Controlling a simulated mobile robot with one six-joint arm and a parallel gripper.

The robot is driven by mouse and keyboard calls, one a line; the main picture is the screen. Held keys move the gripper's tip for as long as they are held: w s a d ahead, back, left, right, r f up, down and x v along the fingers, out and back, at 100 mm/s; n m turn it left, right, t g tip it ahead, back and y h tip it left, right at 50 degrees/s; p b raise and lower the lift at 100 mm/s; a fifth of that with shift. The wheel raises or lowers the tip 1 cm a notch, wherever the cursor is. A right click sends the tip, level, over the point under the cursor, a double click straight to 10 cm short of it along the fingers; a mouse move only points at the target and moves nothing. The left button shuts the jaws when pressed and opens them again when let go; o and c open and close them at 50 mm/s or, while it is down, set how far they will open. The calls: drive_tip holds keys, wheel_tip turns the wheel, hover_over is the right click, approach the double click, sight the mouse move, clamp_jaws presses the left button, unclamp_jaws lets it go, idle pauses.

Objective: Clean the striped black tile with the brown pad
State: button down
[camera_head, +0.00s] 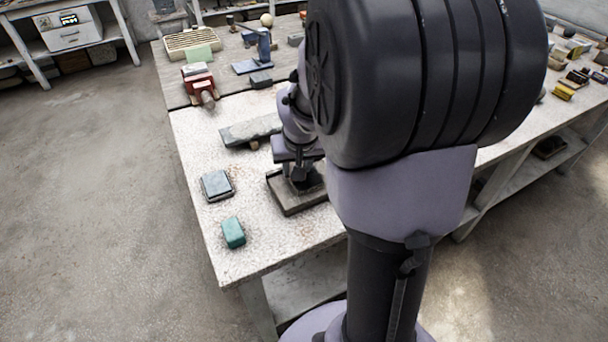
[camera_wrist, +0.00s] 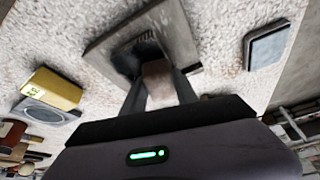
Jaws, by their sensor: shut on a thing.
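The tile is a grey-brown square slab (camera_head: 290,208) lying on the bench, partly hidden by my arm in the head view. In the wrist view the tile (camera_wrist: 182,38) shows a dark smudged patch with fine stripes near my fingertips. My gripper (camera_wrist: 160,88) is shut on the pad (camera_wrist: 158,78), a small pinkish-brown block between its two fingers. The gripper (camera_head: 302,176) points down over the tile. The pad is over the dark patch; I cannot tell whether it touches the tile.
A blue-grey square block (camera_head: 216,184) and a teal block (camera_head: 233,232) lie left of the tile. A grey slab (camera_head: 250,131) lies behind. A yellow block (camera_wrist: 55,88) shows in the wrist view. Bare speckled bench top (camera_head: 275,245) lies in front of the tile.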

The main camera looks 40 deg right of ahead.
drive_tip(key=shift+w+d, duration=0.2)
drive_tip(key=shift+w, duration=0.2)
drive_tip(key=shift+s+a, duration=0.45)
drive_tip(key=shift+s, duration=0.35)
drive_tip(key=shift+s+a, duration=0.45)
drive_tip(key=shift+s, duration=0.3)
drive_tip(key=shift+w+d, duration=0.5)
drive_tip(key=shift+w, duration=0.35)
drive_tip(key=shift+w+d, duration=0.5)
drive_tip(key=shift+w, duration=0.3)
drive_tip(key=shift+s+a+r+p, duration=0.5)
drive_tip(key=shift+s+r, duration=0.3)
drive_tip(key=shift+s, duration=0.05)
drive_tip(key=shift+f, duration=0.1)
wheel_tip(320, 180, up, 7)
drive_tip(key=p, duration=0.5)
drive_tip(key=shift+f, duration=0.25)
